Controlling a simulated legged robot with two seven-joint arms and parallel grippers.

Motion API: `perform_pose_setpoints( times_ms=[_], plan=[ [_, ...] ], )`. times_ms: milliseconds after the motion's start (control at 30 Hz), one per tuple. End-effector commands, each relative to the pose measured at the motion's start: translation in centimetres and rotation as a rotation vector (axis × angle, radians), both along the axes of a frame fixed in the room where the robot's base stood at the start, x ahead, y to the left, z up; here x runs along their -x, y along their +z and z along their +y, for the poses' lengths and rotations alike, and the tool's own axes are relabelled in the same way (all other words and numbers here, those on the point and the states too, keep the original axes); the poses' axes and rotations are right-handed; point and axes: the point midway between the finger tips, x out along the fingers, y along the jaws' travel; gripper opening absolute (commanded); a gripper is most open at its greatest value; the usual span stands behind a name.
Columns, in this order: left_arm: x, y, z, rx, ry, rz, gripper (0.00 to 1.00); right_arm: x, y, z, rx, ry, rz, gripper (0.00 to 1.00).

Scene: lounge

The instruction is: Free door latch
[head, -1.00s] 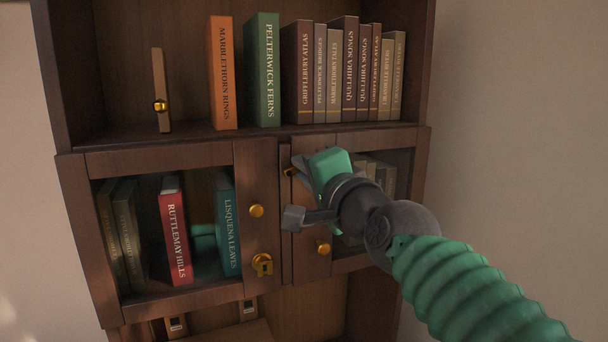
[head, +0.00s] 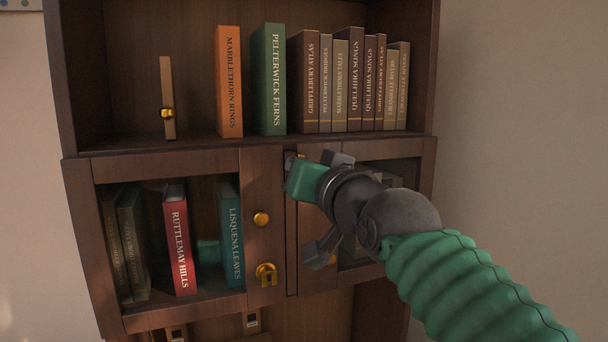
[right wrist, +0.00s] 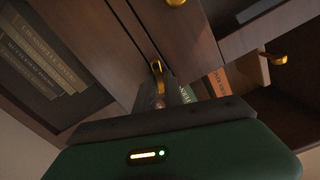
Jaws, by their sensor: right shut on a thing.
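A small brass latch (head: 291,158) sits at the top of the seam between the two glazed cabinet doors. It also shows in the right wrist view (right wrist: 157,68), just beyond the gripper's dark edge. My right gripper (head: 298,176) is at this latch and shut on it; its green and grey body hides much of the contact. The left door (head: 265,190) and the right door (head: 307,278) both look closed. The left door carries a round brass knob (head: 261,218) and a brass padlock-shaped fitting (head: 266,274). My left gripper is out of view.
The upper shelf holds an orange book (head: 229,85), a green book (head: 269,80), several brown books and an upright wooden bar (head: 168,85) with a brass knob. A red book (head: 178,240) is behind the left door's glass. My right arm covers much of the right door.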

Motion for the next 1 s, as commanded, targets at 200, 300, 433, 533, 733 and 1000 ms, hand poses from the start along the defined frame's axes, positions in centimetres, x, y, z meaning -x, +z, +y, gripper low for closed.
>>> perform_pose_setpoints(
  times_ms=[200,300,433,533,733,1000],
  plan=[
    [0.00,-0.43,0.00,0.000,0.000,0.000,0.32,0.00,-0.61,0.50,0.159,0.002,-0.049,0.00],
    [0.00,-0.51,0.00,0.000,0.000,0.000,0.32,0.06,-0.61,0.65,0.212,0.003,-0.071,0.00],
    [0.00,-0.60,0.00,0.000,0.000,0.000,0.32,0.13,-0.59,0.82,0.266,0.004,-0.093,0.00],
    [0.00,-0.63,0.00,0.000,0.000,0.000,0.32,0.16,-0.57,0.89,0.292,0.004,-0.104,0.00],
    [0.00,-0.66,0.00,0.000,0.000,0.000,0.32,0.20,-0.55,0.96,0.320,0.004,-0.116,0.00],
    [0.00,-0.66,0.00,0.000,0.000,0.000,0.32,0.22,-0.54,0.98,0.324,0.004,-0.117,0.00]
  ],
)
